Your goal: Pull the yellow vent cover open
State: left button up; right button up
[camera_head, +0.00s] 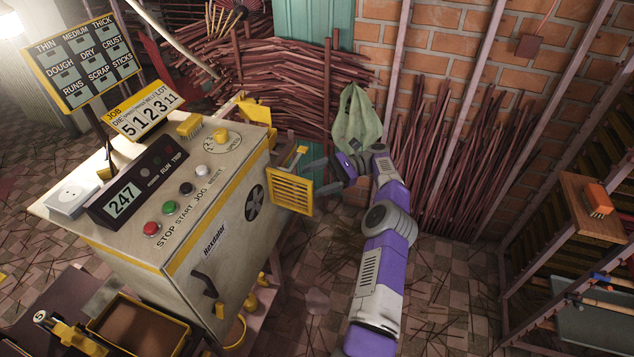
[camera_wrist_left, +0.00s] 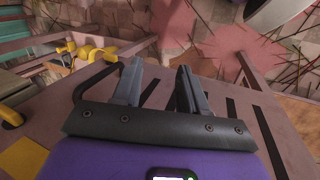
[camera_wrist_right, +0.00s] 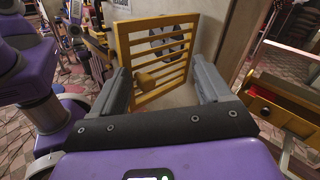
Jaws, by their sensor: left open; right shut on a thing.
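The yellow slatted vent cover (camera_head: 291,192) stands swung out from the side of the grey and yellow machine (camera_head: 225,190). The round fan vent (camera_head: 254,203) shows uncovered on that side. My right gripper (camera_head: 318,177) is at the cover's outer edge. My left gripper (camera_wrist_left: 160,80) is open and empty, out of the head view.
Bundled sticks (camera_head: 300,80) and a green cloth bag (camera_head: 357,118) are behind my right gripper. A shelf rack with an orange brush (camera_head: 598,198) stands at the right. The tiled floor (camera_head: 450,270) between is clear of large objects.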

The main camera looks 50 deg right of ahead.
jog(key=r, duration=0.2)
jog(key=r+p, duration=0.1)
jog(key=r, duration=0.1)
jog(key=a+r+p, duration=0.1)
jog(key=r, duration=0.2)
jog(key=shift+w+r, duration=0.1)
jog(key=shift+w, duration=0.1)
jog(key=shift+c, duration=0.5)
jog(key=shift+s+d+r, duration=0.15)
jog(key=shift+s+r, duration=0.05)
jog(key=shift+r, duration=0.25)
jog(key=shift+f, duration=0.1)
